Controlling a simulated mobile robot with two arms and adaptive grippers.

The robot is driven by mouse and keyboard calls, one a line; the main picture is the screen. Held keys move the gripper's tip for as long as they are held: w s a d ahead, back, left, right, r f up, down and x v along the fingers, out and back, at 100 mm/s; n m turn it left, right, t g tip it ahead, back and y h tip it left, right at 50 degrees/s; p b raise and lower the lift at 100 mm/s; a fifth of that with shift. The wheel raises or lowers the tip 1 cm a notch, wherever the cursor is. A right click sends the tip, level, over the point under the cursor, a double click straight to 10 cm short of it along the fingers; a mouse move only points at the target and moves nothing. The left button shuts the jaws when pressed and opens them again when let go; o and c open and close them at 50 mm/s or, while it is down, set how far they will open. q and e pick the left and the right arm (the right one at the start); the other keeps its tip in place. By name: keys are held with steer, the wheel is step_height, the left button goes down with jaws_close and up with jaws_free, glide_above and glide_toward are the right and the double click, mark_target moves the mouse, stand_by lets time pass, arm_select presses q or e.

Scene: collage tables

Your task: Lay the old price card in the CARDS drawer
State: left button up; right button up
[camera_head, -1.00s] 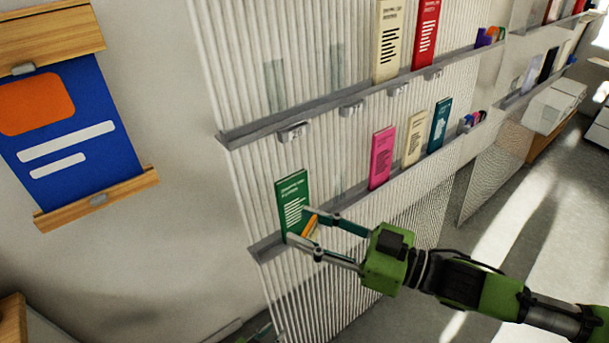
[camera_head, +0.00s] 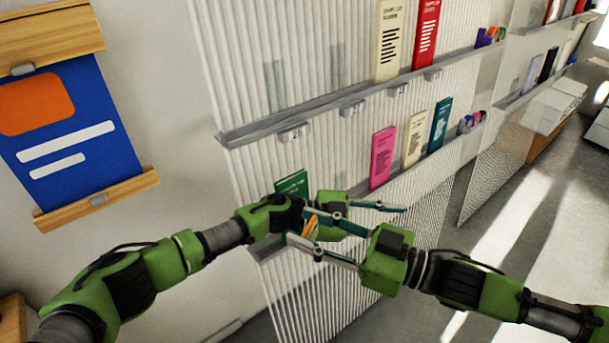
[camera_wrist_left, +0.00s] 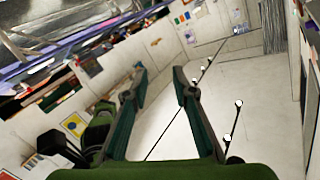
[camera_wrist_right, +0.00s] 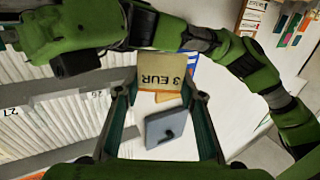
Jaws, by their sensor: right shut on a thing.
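My right gripper (camera_head: 302,224) is shut on a yellowish card marked "3 EUR" (camera_wrist_right: 161,78). The card reads upside down in the right wrist view, between the fingertips. In the head view it shows as a small orange-yellow piece (camera_head: 311,228) in front of the lower shelf. My left gripper (camera_head: 392,207) is just to the right of it, close to the right gripper. In the left wrist view its two fingers (camera_wrist_left: 160,72) stand apart with nothing between them. I cannot make out a drawer labelled CARDS in any view.
A green book (camera_head: 291,184) stands on the lower shelf, partly hidden by my left arm. Pink (camera_head: 382,158), cream and teal books stand farther right. A blue poster (camera_head: 72,125) hangs at left. A grey square thing (camera_wrist_right: 172,128) lies beyond the card in the right wrist view.

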arm_select(q)
steer(key=s+d+r+m+y, duration=0.1)
steer(key=d+r+m, duration=0.25)
steer(key=r, duration=0.65)
steer(key=s+d+r+m, duration=0.15)
steer(key=d+r, duration=0.25)
steer(key=r, duration=0.6)
arm_select(e)
steer(key=shift+s, duration=0.1)
arm_select(q)
steer(key=m+y, duration=1.4)
steer(key=y, duration=0.1)
glide_above(309, 225)
step_height(309, 225, down, 12)
steer(key=shift+d+f, duration=0.1)
